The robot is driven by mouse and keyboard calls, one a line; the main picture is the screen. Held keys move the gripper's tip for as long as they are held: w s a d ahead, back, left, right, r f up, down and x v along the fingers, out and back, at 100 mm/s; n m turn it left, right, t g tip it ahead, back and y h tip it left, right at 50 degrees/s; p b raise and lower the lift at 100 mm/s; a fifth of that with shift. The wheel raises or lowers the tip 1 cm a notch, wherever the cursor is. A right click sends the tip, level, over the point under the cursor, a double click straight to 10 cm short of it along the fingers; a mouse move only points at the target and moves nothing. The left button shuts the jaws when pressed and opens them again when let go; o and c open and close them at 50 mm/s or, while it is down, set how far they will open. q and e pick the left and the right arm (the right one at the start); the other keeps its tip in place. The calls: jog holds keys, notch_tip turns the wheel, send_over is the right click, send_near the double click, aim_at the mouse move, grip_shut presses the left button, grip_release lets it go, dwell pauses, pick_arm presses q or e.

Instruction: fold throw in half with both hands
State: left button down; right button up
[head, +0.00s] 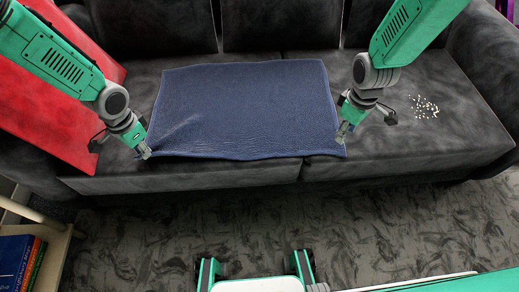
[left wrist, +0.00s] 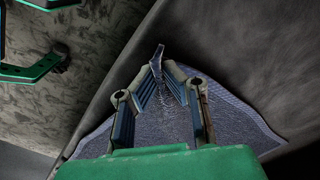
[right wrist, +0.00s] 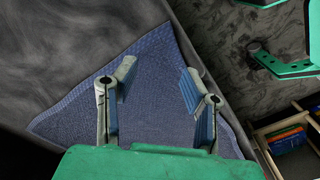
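The dark blue throw (head: 245,105) lies spread almost flat on the grey sofa seat. Its near edge runs along the seat's front. My left gripper (head: 145,153) is at the throw's near left corner. In the left wrist view the left gripper's fingers (left wrist: 160,66) meet at the tips with a pinch of the throw (left wrist: 172,118) between them, and creases run from that corner. My right gripper (head: 341,138) is at the near right corner. In the right wrist view its fingers (right wrist: 158,72) are apart, with the throw (right wrist: 160,110) beneath and between them.
The grey sofa (head: 430,140) has free seat room on the right, where small white bits (head: 424,107) lie. A red panel (head: 45,120) leans at the left. A shelf with books (head: 20,262) stands at the lower left. Patterned carpet (head: 400,235) lies in front.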

aim_at(335, 151)
jog(key=shift+s+a+f, duration=0.1)
jog(key=shift+a+f, duration=0.05)
jog(key=shift+f, duration=1)
jog(key=shift+s+a+f, duration=0.1)
jog(key=shift+a+f, duration=0.05)
jog(key=shift+f, duration=1.05)
jog(key=shift+a+f, duration=0.15)
jog(key=shift+f, duration=1)
grip_shut()
jog(key=shift+r, duration=2.5)
